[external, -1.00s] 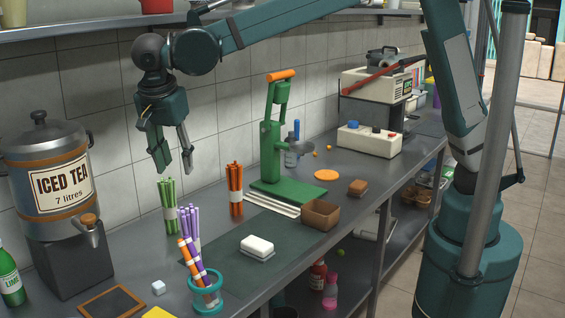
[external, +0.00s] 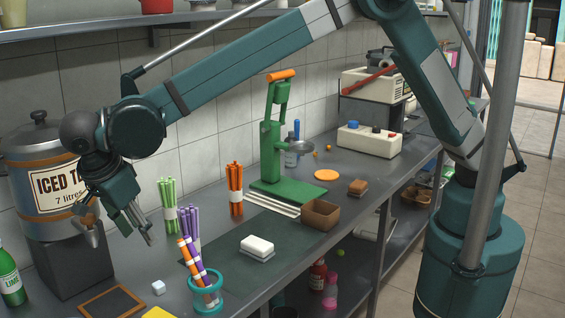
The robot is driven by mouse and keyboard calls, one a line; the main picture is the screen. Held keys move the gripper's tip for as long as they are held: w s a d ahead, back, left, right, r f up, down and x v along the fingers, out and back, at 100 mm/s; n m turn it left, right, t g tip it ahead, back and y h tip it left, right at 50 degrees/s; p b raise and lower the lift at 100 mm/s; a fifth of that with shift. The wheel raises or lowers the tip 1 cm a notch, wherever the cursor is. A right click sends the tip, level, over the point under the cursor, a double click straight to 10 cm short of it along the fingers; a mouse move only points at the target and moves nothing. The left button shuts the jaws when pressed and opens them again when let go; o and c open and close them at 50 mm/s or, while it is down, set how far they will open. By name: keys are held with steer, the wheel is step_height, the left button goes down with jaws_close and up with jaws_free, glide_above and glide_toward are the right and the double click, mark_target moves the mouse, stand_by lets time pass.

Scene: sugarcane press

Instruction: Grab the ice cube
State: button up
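The ice cube (external: 158,287) is a small pale white-blue block on the grey counter, just right of the dark wood-framed board. Nothing covers it. My gripper (external: 122,240) hangs in the air above and to the left of the cube in the picture, in front of the iced tea dispenser. Its fingers are spread apart and point downward, with nothing visible between them. It is clear of the cube.
The iced tea dispenser (external: 42,180) stands behind my gripper, with a green bottle (external: 10,278) beside it. Bundles of green sticks (external: 168,200) and purple sticks (external: 190,232) stand to the right.

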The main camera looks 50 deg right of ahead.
glide_toward(158, 284)
steer(key=shift+d+f, duration=0.3)
steer(key=shift+f, duration=0.15)
steer(key=shift+w, duration=0.1)
steer(key=shift+x, duration=1.3)
steer(key=shift+b+x, duration=0.7)
steer(key=shift+x, duration=1.85)
steer(key=c, duration=0.9)
